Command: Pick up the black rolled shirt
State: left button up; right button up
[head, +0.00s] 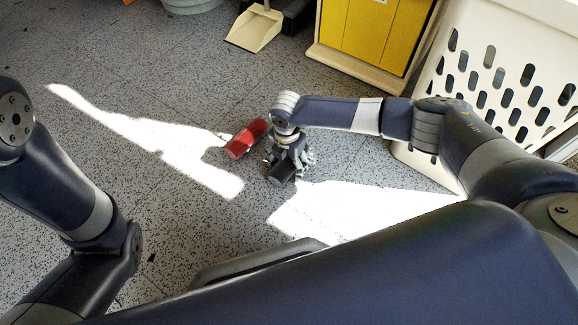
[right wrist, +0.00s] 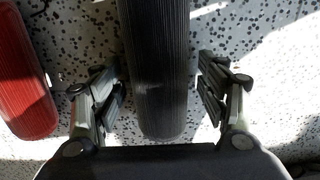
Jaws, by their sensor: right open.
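The black rolled shirt (right wrist: 158,75) lies on the speckled floor and runs between the two open fingers of my right gripper (right wrist: 160,95) in the right wrist view. A gap shows on both sides of it, so the fingers appear apart from it. In the head view the shirt's dark end (head: 281,173) shows just below my right gripper (head: 287,163), which points down at the floor. The gripper hides part of the shirt there. My left arm is at the left of the head view, but its gripper is out of the picture.
A red rolled item (head: 247,139) lies close to the left of the right gripper, also in the right wrist view (right wrist: 24,75). A white perforated basket (head: 500,70) stands at right, beside a yellow cabinet (head: 372,35). A beige dustpan (head: 254,29) lies at the back. Floor at left is clear.

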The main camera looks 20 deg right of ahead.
jog(key=c, duration=1.2)
jog(key=shift+c, duration=0.2)
jog(key=shift+r+p, duration=0.1)
jog(key=shift+p, duration=0.2)
